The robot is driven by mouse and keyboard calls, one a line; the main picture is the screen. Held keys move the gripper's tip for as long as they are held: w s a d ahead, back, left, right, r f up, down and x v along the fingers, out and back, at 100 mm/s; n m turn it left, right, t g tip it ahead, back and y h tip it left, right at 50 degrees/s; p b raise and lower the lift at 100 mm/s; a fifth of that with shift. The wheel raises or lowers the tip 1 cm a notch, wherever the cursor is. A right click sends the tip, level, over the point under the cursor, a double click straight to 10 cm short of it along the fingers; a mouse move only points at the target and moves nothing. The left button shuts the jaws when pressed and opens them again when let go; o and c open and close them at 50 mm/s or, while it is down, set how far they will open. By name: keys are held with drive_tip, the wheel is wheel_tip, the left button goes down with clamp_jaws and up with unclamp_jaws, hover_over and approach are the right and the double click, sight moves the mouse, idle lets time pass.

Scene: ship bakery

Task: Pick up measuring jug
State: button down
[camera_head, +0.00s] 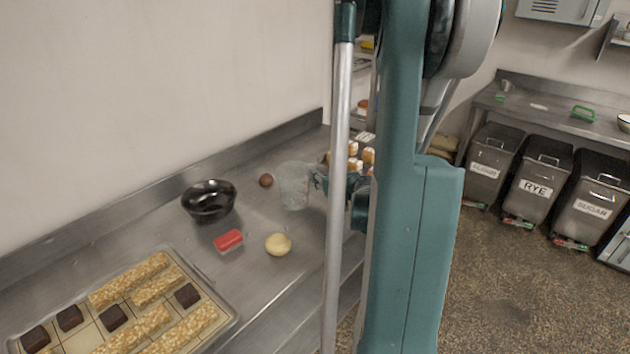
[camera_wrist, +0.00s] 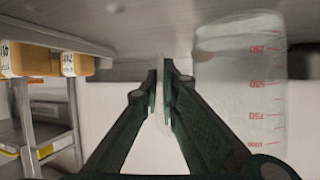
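The measuring jug (camera_head: 293,187) is clear with a hazy wall and stands upright at the bench, right of the black bowl. In the wrist view, which looks upside down, the jug (camera_wrist: 240,85) shows red scale marks and its base lies close to the bench surface. My gripper (camera_wrist: 160,85) is beside the jug's body, with its fingers nearly together around a thin pale strip that looks like the handle. In the head view my gripper (camera_head: 320,180) meets the jug's right side, partly hidden by my arm. I cannot tell whether the base touches the bench.
Near the jug are a brown ball (camera_head: 266,180), the black bowl (camera_head: 209,207), a red block (camera_head: 228,241) and a pale dough ball (camera_head: 278,244). A tray (camera_head: 222,327) of bars is at front left. Labelled jars (camera_head: 368,156) stand behind my arm.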

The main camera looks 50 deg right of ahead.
drive_tip(key=shift+r+p, duration=1.15)
drive_tip(key=shift+r, duration=3.05)
drive_tip(key=shift+w, duration=0.1)
